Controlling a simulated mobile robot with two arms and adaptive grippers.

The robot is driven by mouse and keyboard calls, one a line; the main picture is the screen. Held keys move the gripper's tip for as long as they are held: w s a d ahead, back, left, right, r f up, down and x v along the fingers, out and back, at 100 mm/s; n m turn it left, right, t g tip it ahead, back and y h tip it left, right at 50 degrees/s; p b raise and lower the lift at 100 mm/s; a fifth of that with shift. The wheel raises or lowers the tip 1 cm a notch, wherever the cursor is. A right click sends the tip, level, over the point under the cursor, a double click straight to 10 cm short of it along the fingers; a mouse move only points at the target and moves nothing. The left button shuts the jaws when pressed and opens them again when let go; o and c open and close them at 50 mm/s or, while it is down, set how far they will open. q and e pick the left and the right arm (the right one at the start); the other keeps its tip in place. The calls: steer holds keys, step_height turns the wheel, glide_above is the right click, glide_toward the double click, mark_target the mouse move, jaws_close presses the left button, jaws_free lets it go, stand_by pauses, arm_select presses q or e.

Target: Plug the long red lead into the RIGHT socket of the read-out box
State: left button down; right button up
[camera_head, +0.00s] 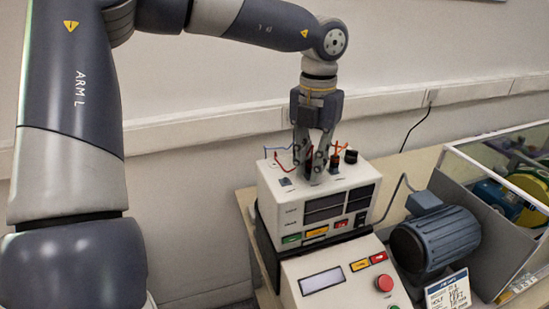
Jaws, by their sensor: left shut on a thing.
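The read-out box (367,172) is a white box with dark display windows on its front and small coloured labels below them. My left gripper (312,174) points straight down at its top, between the leads. Its fingers are shut on what looks like the plug of a red lead (281,163); the fingers hide most of it. The red lead curves out on the left of the fingers. The sockets under the fingers are hidden, so I cannot tell whether the plug sits in one. My right gripper is not in view.
Blue wire (279,149) and orange wire (341,147) stand close around the fingers, with a black knob (351,157) to the right. A control panel with a red button (384,283) is in front. A blue-grey motor (437,240) and a clear-walled case (502,172) stand right.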

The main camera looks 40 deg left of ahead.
arm_select(q)
steer(key=m, duration=0.4)
steer(key=shift+p, duration=0.35)
steer(key=shift+m, duration=0.4)
steer(key=m, duration=0.3)
steer(key=shift+p, duration=0.4)
steer(key=c, duration=1.5)
jaws_free()
steer(key=shift+o, duration=0.2)
steer(key=shift+r, duration=0.1)
